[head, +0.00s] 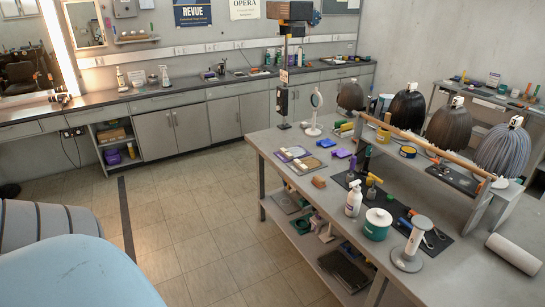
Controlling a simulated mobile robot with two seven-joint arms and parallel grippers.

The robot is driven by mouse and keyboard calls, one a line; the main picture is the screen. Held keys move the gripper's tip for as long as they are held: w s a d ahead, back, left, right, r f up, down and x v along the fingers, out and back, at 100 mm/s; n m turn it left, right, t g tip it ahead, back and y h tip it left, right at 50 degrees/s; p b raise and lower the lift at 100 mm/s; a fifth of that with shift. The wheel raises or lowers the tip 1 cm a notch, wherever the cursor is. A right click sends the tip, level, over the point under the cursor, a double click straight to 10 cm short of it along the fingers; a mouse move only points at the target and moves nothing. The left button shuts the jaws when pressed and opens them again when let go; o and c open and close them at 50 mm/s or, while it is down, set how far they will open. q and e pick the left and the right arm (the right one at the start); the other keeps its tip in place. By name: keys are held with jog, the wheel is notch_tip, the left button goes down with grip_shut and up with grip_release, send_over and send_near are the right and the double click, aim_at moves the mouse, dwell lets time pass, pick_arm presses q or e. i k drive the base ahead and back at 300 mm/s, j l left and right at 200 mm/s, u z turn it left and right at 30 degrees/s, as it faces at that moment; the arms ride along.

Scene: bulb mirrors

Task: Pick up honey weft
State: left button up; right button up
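Two flat pieces lie side by side near the far left corner of the grey worktable (262,141). One is a tan, honey-coloured piece (307,164) that looks like the honey weft, though it is too small to be sure. The other is a darker grey-purple piece (290,153), just behind it. Nothing covers the tan piece. Neither of my grippers is in view.
A round mirror on a stand (314,112) and a dark pole stand rise behind the pieces. A white spray bottle (353,198) and green tub (377,224) stand nearer. The tiled floor (190,225) at left is open.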

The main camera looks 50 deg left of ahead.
aim_at(309, 162)
jog(key=u, duration=1.3)
jog(key=i+j+z, duration=0.1)
jog(key=i+j, duration=0.4)
jog(key=i+j+z, duration=0.1)
jog(key=i+j, duration=0.45)
jog(key=i+j+z, duration=0.1)
jog(key=i+j, duration=0.35)
jog(key=j, duration=0.15)
jog(key=i+j+z, duration=0.15)
jog(key=i+j, duration=0.3)
jog(key=j, duration=0.2)
